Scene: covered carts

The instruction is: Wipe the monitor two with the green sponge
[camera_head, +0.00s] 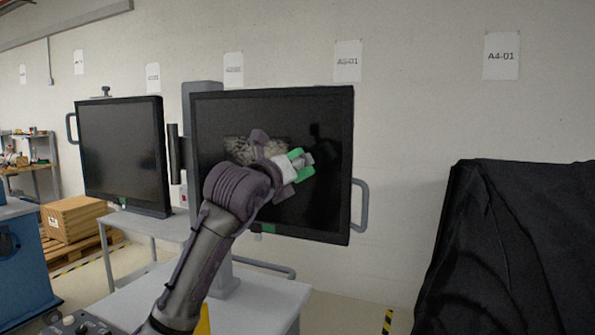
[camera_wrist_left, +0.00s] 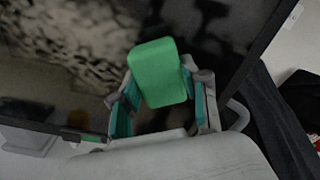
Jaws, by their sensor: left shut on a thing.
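Two dark monitors stand side by side: a left one (camera_head: 120,150) and a larger right one (camera_head: 325,205). A pale speckled smudge (camera_head: 238,150) is on the right screen, partly hidden by my arm. It also shows large in the left wrist view (camera_wrist_left: 70,45). My left gripper (camera_head: 303,165) is in front of the right screen. In the left wrist view it is shut on the green sponge (camera_wrist_left: 160,72), which sticks out beyond the fingers toward the screen, right of the smudge. I cannot tell whether the sponge touches the screen. My right gripper is out of view.
The right monitor has a grey side handle (camera_head: 361,205) and stands above a grey cart top (camera_head: 265,305). A black-covered cart (camera_head: 510,245) is at the right. A wooden crate (camera_head: 75,218) is at the left. The wall behind carries paper labels.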

